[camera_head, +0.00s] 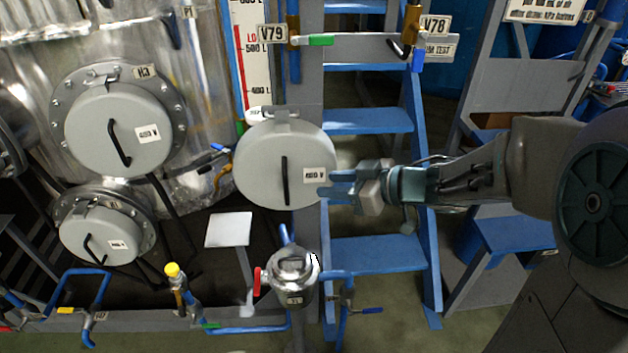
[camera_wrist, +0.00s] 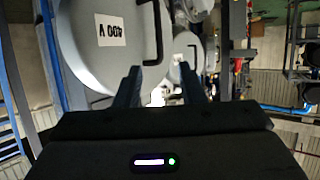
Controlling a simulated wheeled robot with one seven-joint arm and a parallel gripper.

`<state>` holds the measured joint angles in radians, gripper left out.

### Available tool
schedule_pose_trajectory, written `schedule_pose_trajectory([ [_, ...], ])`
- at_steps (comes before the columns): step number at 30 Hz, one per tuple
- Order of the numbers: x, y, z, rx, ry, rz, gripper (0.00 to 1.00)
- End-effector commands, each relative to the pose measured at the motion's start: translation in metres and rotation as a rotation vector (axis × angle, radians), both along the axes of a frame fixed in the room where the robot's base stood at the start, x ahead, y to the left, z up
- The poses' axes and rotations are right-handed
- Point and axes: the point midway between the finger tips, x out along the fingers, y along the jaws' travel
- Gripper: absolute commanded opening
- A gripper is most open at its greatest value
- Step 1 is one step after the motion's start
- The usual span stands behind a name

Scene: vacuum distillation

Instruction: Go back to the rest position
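My gripper (camera_head: 326,183) is at the end of my arm, which reaches in from the right in the head view. Its fingertips overlap the right edge of a large round grey cover (camera_head: 262,165) in the picture. The cover has a black bar handle (camera_head: 285,180) and a white label. In the wrist view my gripper's two fingers (camera_wrist: 160,84) stand apart with nothing held between them. The labelled cover (camera_wrist: 85,60) and its black handle (camera_wrist: 157,35) lie beyond them. I cannot tell whether a fingertip touches the cover.
Blue steps (camera_head: 370,121) stand behind my gripper. More round covers (camera_head: 118,130) are on the left. A metal vessel (camera_head: 292,275) with a red-handled valve is below. The V78/V79 pipe (camera_head: 345,47) runs above. Some floor (camera_head: 390,325) is clear at the bottom.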

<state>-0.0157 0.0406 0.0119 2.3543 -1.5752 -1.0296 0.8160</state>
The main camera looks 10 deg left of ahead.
Motion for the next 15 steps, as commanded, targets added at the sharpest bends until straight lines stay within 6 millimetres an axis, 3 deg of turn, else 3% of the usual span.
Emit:
schedule_pose_trajectory([
  [10,-0.005,-0.012,0.005,0.0,0.001,0.001,0.36],
  [15,0.023,-0.032,0.016,-0.051,-0.088,-0.19,0.36],
])
